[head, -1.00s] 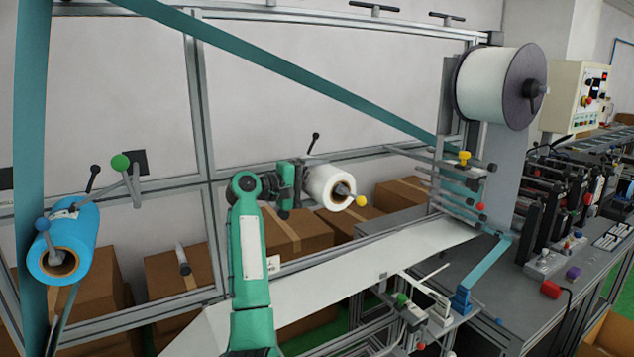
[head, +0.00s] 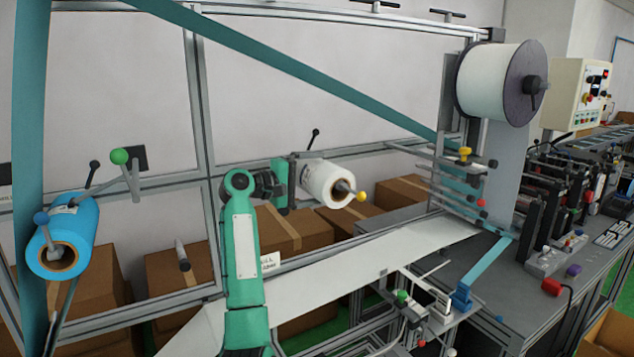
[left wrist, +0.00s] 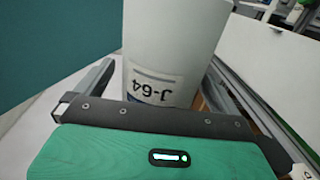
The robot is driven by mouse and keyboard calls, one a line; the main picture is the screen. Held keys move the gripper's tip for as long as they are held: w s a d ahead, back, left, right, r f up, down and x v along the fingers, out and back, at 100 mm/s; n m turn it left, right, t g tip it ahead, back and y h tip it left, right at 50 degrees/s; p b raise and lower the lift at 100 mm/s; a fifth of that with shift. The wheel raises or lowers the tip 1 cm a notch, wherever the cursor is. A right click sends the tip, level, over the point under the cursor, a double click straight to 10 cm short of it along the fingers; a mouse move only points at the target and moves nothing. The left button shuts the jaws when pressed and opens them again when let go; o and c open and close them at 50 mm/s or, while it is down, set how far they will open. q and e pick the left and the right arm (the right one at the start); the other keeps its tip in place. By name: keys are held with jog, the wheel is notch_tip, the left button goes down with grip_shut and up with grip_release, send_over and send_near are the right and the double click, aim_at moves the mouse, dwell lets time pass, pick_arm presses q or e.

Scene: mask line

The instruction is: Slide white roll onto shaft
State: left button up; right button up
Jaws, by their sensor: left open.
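The white roll (head: 322,181) sits on the shaft (head: 345,186), whose yellow-knobbed end sticks out of the roll's brown core in the head view. My left gripper (head: 292,180) is just left of the roll. In the left wrist view the white roll (left wrist: 172,45) stands in front of the gripper (left wrist: 155,90), with a "J-64" label facing it. The gripper's fingers are spread on either side of the roll, and its jaws are open. How far the roll reaches along the shaft behind is hidden. My right gripper is not in view.
A blue roll (head: 68,235) hangs at the left on its own shaft. A large white spool (head: 490,82) is at the upper right. A white web (head: 350,258) runs below, with cardboard boxes (head: 290,235) behind it. Metal frame rails surround the roll.

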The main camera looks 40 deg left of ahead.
pick_arm(q)
jog(key=f+b+v, duration=0.1)
jog(key=b+v, duration=0.3)
jog(key=v, duration=0.8)
jog(key=shift+s+r, duration=0.2)
jog(key=shift+r, duration=0.3)
